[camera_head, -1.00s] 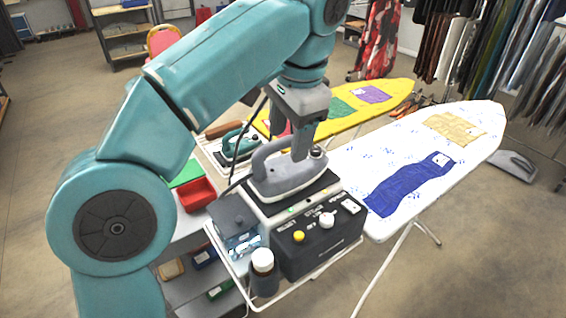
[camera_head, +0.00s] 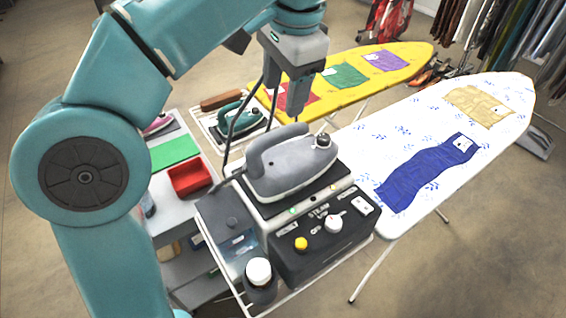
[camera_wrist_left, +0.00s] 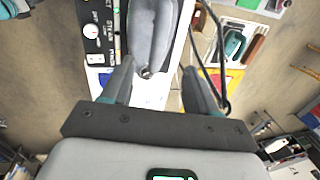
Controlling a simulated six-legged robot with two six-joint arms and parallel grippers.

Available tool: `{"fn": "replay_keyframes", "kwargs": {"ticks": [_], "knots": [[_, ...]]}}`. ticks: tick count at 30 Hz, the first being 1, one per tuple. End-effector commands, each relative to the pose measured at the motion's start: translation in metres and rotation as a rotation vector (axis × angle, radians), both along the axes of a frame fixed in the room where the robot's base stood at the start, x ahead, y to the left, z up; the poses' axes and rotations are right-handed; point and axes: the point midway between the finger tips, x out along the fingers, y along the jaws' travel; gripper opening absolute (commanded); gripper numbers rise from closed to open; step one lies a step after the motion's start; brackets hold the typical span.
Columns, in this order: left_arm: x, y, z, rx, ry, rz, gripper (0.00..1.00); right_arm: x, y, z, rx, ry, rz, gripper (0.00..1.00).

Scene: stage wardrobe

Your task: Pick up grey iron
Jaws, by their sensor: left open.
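The grey iron (camera_head: 293,172) rests flat on the dark plate of the steam station (camera_head: 325,243), its handle upright and facing left. My left gripper (camera_head: 292,108) hangs just behind and above the iron in the head view, open, with nothing between its fingers. In the left wrist view the open fingers (camera_wrist_left: 157,78) point toward the iron (camera_wrist_left: 153,38), whose end lies between them in the picture; I see no contact. My right gripper is not in view.
A white patterned ironing board (camera_head: 405,160) stands to the right, a yellow one (camera_head: 400,75) behind. A teal iron (camera_head: 240,121), a red bin (camera_head: 190,179) and a white-capped bottle (camera_head: 259,273) are nearby. Dark cables rise beside the iron.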

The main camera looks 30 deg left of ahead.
Motion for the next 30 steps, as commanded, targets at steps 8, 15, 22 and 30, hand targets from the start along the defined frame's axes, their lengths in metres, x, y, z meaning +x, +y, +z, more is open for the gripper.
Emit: {"fn": "replay_keyframes", "kwargs": {"ticks": [8, 15, 22, 30], "knots": [[0.002, 0.010, -0.067, 0.001, 0.002, 0.001, 0.59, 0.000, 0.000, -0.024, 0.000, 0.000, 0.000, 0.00], [0.006, 0.015, -0.087, 0.000, 0.001, 0.001, 0.59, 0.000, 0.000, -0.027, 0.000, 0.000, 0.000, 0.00], [0.011, 0.024, -0.122, 0.001, 0.004, 0.002, 0.59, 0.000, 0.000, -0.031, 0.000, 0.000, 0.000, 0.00], [0.014, 0.026, -0.136, 0.000, -0.001, 0.001, 0.59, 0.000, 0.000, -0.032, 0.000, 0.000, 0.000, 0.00]]}}
